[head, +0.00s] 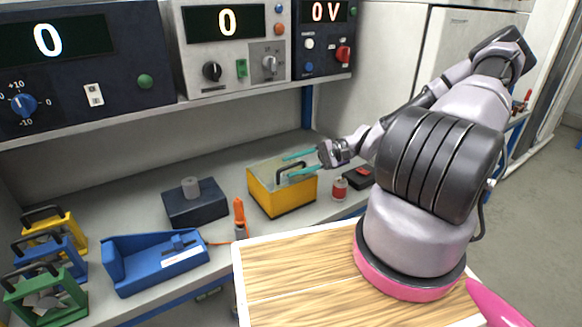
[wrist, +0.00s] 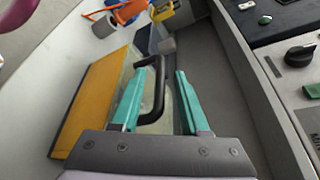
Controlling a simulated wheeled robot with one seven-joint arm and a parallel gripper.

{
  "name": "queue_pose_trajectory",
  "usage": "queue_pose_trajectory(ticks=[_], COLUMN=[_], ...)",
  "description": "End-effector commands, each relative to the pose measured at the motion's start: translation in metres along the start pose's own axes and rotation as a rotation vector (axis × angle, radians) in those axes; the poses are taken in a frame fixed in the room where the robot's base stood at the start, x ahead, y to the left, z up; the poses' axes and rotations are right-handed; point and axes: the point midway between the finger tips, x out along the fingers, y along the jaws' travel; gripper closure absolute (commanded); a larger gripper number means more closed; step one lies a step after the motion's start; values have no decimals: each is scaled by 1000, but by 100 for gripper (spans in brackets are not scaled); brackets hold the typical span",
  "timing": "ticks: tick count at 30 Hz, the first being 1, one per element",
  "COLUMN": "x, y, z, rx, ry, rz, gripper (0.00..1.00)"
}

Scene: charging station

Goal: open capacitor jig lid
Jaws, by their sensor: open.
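The capacitor jig is a yellow box (head: 283,196) with a grey-green top and a black loop handle (head: 291,163), standing on the grey workbench. Its lid looks shut. My gripper (head: 288,166) reaches in from the right with two teal fingers, open, at handle height above the lid. In the wrist view, the gripper (wrist: 160,73) has its fingers on either side of the black handle (wrist: 158,92), nearer the left finger. The yellow side of the jig (wrist: 88,103) shows at left. Whether a finger touches the handle cannot be told.
A dark box with a grey cylinder (head: 195,204), a blue fixture (head: 155,262) and an orange-handled tool (head: 239,218) stand left of the jig. A red-and-white can (head: 339,189) is close on its right. A shelf with instruments (head: 232,45) overhangs behind.

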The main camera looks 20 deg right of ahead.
Motion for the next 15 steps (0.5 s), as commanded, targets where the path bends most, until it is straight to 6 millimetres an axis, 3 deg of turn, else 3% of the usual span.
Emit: queue_pose_trajectory(ticks=[4, 12, 13, 15], x=[10, 12, 12, 12], y=[0, 0, 0, 0], z=[0, 0, 0, 0], rx=[0, 0, 0, 0], ry=[-1, 0, 0, 0], rz=[1, 1, 1, 1], gripper=[55, 55, 59, 86])
